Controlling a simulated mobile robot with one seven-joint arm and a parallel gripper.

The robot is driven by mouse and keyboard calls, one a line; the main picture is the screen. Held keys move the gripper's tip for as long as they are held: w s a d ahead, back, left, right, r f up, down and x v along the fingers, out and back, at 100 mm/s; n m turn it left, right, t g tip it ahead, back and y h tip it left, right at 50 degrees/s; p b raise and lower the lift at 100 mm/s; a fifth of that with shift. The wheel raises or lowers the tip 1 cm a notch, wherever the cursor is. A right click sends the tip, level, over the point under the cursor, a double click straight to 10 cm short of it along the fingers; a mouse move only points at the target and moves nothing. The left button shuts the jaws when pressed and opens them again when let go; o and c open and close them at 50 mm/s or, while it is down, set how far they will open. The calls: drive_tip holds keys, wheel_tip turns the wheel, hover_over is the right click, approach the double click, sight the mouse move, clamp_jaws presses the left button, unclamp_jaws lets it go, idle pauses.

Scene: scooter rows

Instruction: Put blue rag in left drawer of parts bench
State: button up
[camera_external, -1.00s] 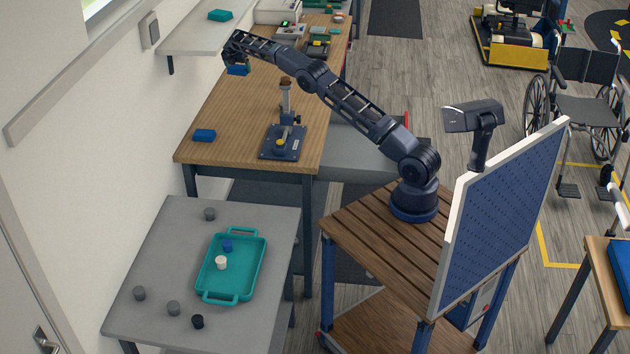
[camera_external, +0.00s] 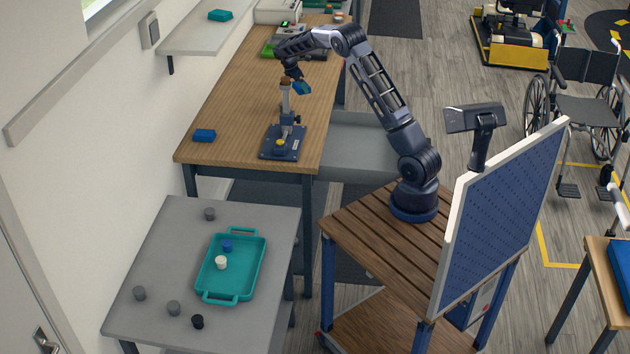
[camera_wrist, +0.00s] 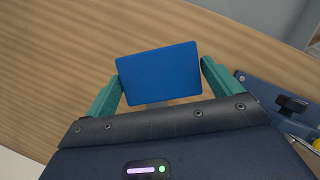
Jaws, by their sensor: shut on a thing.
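The blue rag (camera_wrist: 158,72) looks like a flat blue rectangle between the teal fingers of my gripper (camera_wrist: 162,78) in the wrist view. In the external view my gripper (camera_external: 297,80) is shut on it and holds it above the wooden-topped parts bench (camera_external: 240,115), by the top of a small stand. A grey drawer (camera_external: 358,145) stands pulled out from the bench's right side, below and right of my gripper. My arm hides part of it.
A blue stand (camera_external: 284,142) rises from the bench just below my gripper. Another blue block (camera_external: 204,135) lies at the bench's near left. Electronics and boxes fill the bench's far end. A grey table with a teal tray (camera_external: 250,280) stands in front.

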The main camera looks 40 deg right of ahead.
drive_tip(key=s+d+f+m+g, duration=0.1)
drive_tip(key=s+d+f+m, duration=0.15)
drive_tip(key=s, duration=0.45)
drive_tip(key=s+d+f+m, duration=0.1)
drive_tip(key=s+d, duration=0.2)
drive_tip(key=s, duration=0.3)
drive_tip(key=m+g+y, duration=0.1)
drive_tip(key=m, duration=0.2)
hover_over(347, 158)
drive_tip(key=w, duration=0.1)
wheel_tip(347, 158, down, 3)
drive_tip(key=f, duration=1.3)
drive_tip(key=a+f, duration=0.1)
drive_tip(key=f, duration=0.5)
drive_tip(key=shift+w+f, duration=0.1)
drive_tip(key=shift+f, duration=0.05)
drive_tip(key=shift+f, duration=0.1)
